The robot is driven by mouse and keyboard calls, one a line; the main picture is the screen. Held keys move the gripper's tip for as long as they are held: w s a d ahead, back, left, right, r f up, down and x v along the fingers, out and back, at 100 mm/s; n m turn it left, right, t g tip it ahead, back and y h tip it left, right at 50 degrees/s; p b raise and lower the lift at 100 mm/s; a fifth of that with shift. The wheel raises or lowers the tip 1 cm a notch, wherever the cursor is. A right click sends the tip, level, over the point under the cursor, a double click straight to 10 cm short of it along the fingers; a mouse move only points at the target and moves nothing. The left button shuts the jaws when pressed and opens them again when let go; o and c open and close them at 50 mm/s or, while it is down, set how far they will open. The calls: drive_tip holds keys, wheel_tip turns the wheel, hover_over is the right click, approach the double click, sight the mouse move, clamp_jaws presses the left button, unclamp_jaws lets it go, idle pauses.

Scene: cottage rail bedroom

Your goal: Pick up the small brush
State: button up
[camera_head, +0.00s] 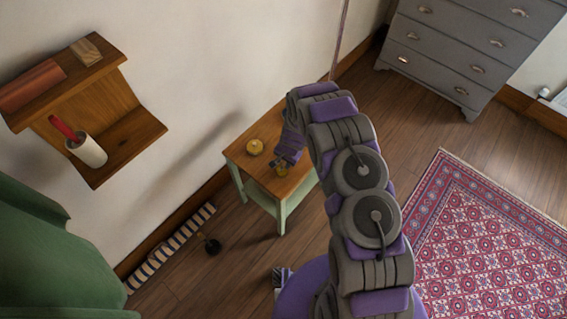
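I cannot say for sure which thing is the small brush. A red-handled item (62,128) stands tilted in a white cup (87,150) on the wall shelf at the left.
The wooden wall shelf (136,135) also holds a reddish-brown block (32,85) and a small wooden block (87,52). A striped roll (170,248) lies along the wall. Green fabric (45,255) fills the lower left. A grey dresser (450,50) and a patterned rug (490,230) are at the right.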

clamp_jaws()
drive_tip(key=shift+r, duration=0.15)
drive_tip(key=shift+r+p, duration=0.85)
drive_tip(key=shift+r, duration=3.85)
drive_tip(key=shift+w+f+h+p, duration=0.1)
drive_tip(key=shift+f+h+p, duration=0.2)
drive_tip(key=shift+f+p, duration=0.55)
drive_tip(key=f+b, duration=0.3)
drive_tip(key=b, duration=0.1)
drive_tip(key=shift+w+a+f+g, duration=0.15)
drive_tip(key=shift+a+g, duration=0.1)
drive_tip(key=shift+g, duration=0.15)
drive_tip(key=f+b, duration=0.1)
drive_tip(key=b, duration=0.1)
drive_tip(key=f+b, duration=0.1)
drive_tip(key=b, duration=0.1)
drive_tip(key=f+h+b, duration=0.1)
drive_tip(key=b, duration=0.1)
drive_tip(key=shift+w+a+f+g+b, duration=0.2)
drive_tip(key=shift+a+f+g+b, duration=0.05)
drive_tip(key=shift+f+g+b, duration=0.1)
